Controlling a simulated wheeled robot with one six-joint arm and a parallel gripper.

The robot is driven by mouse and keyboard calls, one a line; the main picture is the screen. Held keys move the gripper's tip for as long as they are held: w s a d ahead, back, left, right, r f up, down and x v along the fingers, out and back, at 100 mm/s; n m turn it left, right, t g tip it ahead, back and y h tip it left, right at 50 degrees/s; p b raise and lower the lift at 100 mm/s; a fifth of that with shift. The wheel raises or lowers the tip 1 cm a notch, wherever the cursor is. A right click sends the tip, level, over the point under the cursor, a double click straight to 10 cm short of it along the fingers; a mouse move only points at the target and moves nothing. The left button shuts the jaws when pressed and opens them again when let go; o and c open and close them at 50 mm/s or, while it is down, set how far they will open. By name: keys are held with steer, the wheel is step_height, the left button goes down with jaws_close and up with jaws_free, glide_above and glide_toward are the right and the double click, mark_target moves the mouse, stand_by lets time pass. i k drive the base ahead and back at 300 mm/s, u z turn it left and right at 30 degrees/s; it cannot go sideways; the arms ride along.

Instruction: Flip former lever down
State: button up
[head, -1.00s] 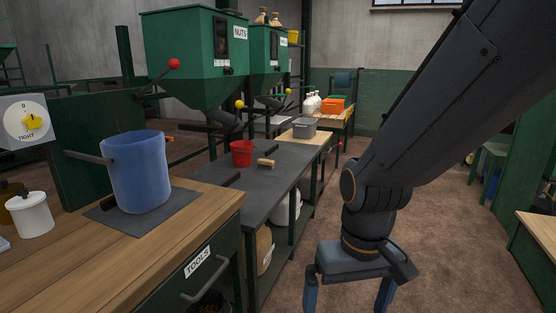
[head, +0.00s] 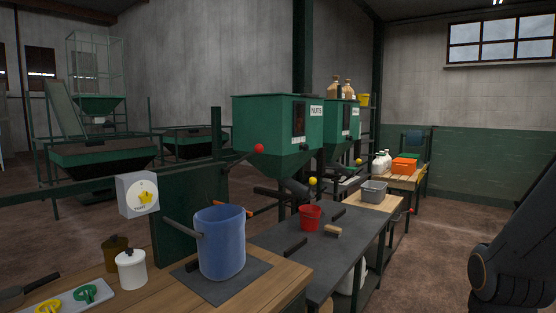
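A lever with a red ball knob (head: 258,148) sticks out up and to the right beside the green NUTS hopper (head: 270,125). Two levers with yellow knobs show at the hoppers, one near (head: 313,181) and one farther back (head: 358,162). A dark lever-like bar (head: 183,228) sits against the left side of the blue bucket (head: 221,243). I cannot tell which of these is the former lever. My gripper is out of view; only part of my arm shows at the right edge.
The wooden bench (head: 262,292) holds a white jar (head: 131,269) and a tray with yellow and green pieces. A red bucket (head: 310,217) stands on the grey table (head: 330,255). Floor at right is clear.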

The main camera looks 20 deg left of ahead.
mark_target(259, 148)
steer(key=k, duration=0.65)
steer(key=u, duration=0.35)
steer(key=i, duration=0.6)
steer(key=u, duration=0.4)
steer(key=i, duration=1.05)
steer(key=z, duration=0.25)
